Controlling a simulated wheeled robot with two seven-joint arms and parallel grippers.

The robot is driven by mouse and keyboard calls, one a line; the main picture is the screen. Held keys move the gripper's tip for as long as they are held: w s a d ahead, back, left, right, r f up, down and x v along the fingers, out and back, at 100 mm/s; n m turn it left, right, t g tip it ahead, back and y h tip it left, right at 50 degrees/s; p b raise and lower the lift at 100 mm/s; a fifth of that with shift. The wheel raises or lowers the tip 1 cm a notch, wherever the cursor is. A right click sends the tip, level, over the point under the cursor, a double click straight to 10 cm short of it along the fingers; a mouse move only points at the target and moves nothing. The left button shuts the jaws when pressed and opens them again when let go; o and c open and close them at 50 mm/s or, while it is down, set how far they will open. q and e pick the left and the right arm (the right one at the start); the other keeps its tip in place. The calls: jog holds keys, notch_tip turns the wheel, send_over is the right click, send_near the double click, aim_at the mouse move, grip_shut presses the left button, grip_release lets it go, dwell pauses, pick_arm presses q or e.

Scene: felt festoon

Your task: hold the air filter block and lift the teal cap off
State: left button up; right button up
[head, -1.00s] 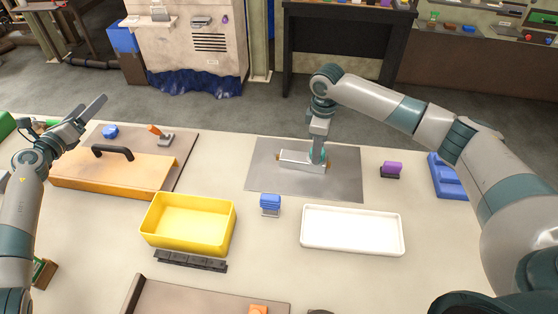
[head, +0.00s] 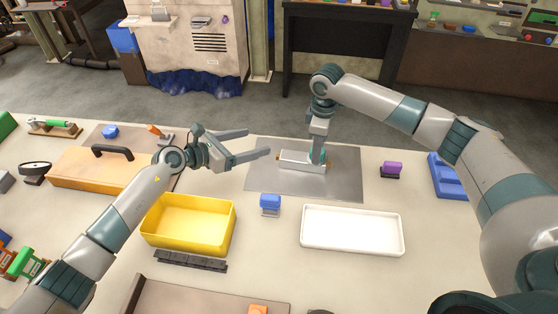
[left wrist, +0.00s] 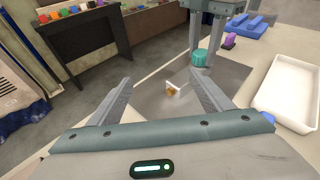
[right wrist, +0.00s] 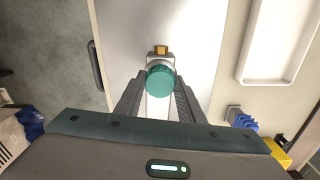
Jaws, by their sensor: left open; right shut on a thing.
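The air filter block (head: 297,163) is a long pale silver block lying on a grey mat, with small orange-brown fittings at its ends. Its near end also shows in the left wrist view (left wrist: 174,91). The round teal cap (right wrist: 160,80) is toward the block's right end. My right gripper (head: 318,162) comes down from above and is shut on the cap, partly hiding it in the head view. My left gripper (head: 260,143) is open and empty, left of the block and apart from it, its fingers pointing at the block's left end.
A yellow bin (head: 187,222), a small blue object (head: 270,203) and a white tray (head: 352,230) stand in front of the mat (head: 342,185). A purple item (head: 391,168) and a blue holder (head: 446,178) are at right. An orange-tan board with a black handle (head: 105,166) lies at left.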

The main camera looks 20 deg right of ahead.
aim_at(303, 161)
pick_arm(q)
jog(key=s+d+f+m+g, duration=0.2)
jog(key=s+d, duration=0.4)
jog(key=s, duration=0.1)
jog(key=shift+s+d+m, duration=0.25)
jog(key=shift+m, duration=0.05)
jog(key=shift+d+f, duration=0.15)
jog(key=shift+d, duration=0.05)
jog(key=shift+x, duration=5.8)
jog(key=shift+f, duration=0.1)
jog(key=shift+c, duration=0.3)
jog(key=shift+s, duration=0.1)
jog(key=c, duration=1.3)
jog(key=shift+a, duration=0.1)
